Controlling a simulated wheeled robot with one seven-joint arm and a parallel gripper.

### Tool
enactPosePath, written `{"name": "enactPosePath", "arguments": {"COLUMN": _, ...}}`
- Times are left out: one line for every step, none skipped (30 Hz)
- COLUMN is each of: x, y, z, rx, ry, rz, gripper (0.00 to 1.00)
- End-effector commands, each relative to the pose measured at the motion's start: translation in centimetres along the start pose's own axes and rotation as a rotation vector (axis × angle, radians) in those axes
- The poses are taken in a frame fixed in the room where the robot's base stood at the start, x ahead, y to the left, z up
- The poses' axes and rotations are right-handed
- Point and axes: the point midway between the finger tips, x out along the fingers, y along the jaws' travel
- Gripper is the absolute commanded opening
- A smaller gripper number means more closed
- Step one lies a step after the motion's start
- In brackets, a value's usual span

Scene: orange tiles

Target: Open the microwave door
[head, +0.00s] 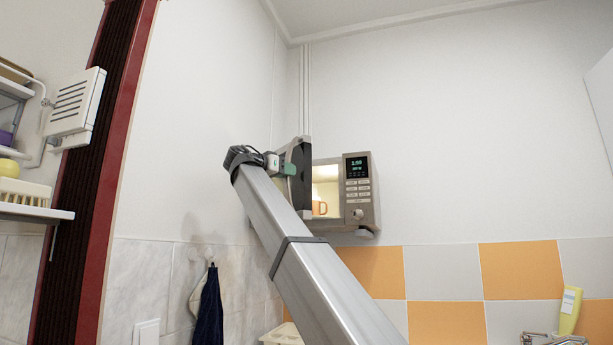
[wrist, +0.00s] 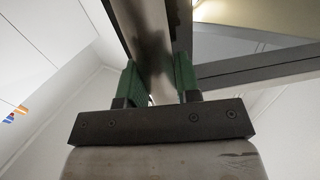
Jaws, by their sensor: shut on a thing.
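The microwave (head: 361,190) is at the back wall, with a lit green display and buttons on its right side. Its door (head: 301,178) stands swung out to the left, and the lit cavity (head: 326,188) shows with an orange-brown mug (head: 320,208) inside. My gripper (head: 288,169) is at the door. In the wrist view my gripper's green fingers (wrist: 157,78) are on either side of a metallic strip of the door (wrist: 150,35), shut on it. I cannot tell whether that strip is the handle or the door's edge. My arm hides part of the microwave's lower left.
A white wall and orange and white tiles (head: 445,272) lie behind. A dark cloth (head: 209,305) hangs on the left wall. A dark red door frame (head: 112,130) and shelves (head: 35,212) are at the far left. A yellow bottle (head: 570,311) stands at lower right.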

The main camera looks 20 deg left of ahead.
Motion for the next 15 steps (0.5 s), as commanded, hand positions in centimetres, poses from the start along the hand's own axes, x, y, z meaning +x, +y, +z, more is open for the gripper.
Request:
{"name": "enactPosePath", "arguments": {"x": -1.6, "y": -0.5, "z": 0.0, "rx": 0.000, "ry": -0.001, "rz": -0.005, "gripper": 0.00}}
{"name": "enactPosePath", "arguments": {"x": -2.5, "y": -0.8, "z": -0.1, "rx": 0.000, "ry": 0.000, "rz": -0.006, "gripper": 0.00}}
{"name": "enactPosePath", "arguments": {"x": -3.5, "y": -1.1, "z": -0.1, "rx": 0.000, "ry": 0.000, "rz": -0.006, "gripper": 0.00}}
{"name": "enactPosePath", "arguments": {"x": -4.3, "y": -1.4, "z": -0.1, "rx": 0.000, "ry": 0.000, "rz": -0.006, "gripper": 0.00}}
{"name": "enactPosePath", "arguments": {"x": -5.2, "y": -1.7, "z": -0.1, "rx": 0.000, "ry": -0.001, "rz": -0.006, "gripper": 0.00}}
{"name": "enactPosePath", "arguments": {"x": -6.2, "y": -2.2, "z": -0.1, "rx": 0.000, "ry": 0.000, "rz": -0.006, "gripper": 0.00}}
{"name": "enactPosePath", "arguments": {"x": -7.0, "y": -2.5, "z": -0.1, "rx": 0.000, "ry": 0.000, "rz": -0.006, "gripper": 0.00}}
{"name": "enactPosePath", "arguments": {"x": -7.8, "y": -2.9, "z": -0.1, "rx": 0.000, "ry": 0.000, "rz": -0.006, "gripper": 0.00}}
{"name": "enactPosePath", "arguments": {"x": -8.7, "y": -3.4, "z": -0.1, "rx": 0.000, "ry": 0.000, "rz": -0.006, "gripper": 0.00}}
{"name": "enactPosePath", "arguments": {"x": -9.3, "y": -3.7, "z": -0.1, "rx": -0.001, "ry": 0.000, "rz": -0.007, "gripper": 0.00}}
{"name": "enactPosePath", "arguments": {"x": -9.9, "y": -4.0, "z": -0.1, "rx": -0.001, "ry": 0.000, "rz": -0.007, "gripper": 0.00}}
{"name": "enactPosePath", "arguments": {"x": -10.6, "y": -4.5, "z": -0.1, "rx": -0.001, "ry": 0.000, "rz": -0.006, "gripper": 0.00}}
{"name": "enactPosePath", "arguments": {"x": -11.1, "y": -4.8, "z": -0.1, "rx": -0.001, "ry": 0.000, "rz": -0.005, "gripper": 0.00}}
{"name": "enactPosePath", "arguments": {"x": -11.6, "y": -5.0, "z": -0.1, "rx": -0.001, "ry": 0.000, "rz": -0.006, "gripper": 0.00}}
{"name": "enactPosePath", "arguments": {"x": -12.1, "y": -5.4, "z": -0.1, "rx": -0.001, "ry": 0.000, "rz": -0.006, "gripper": 0.00}}
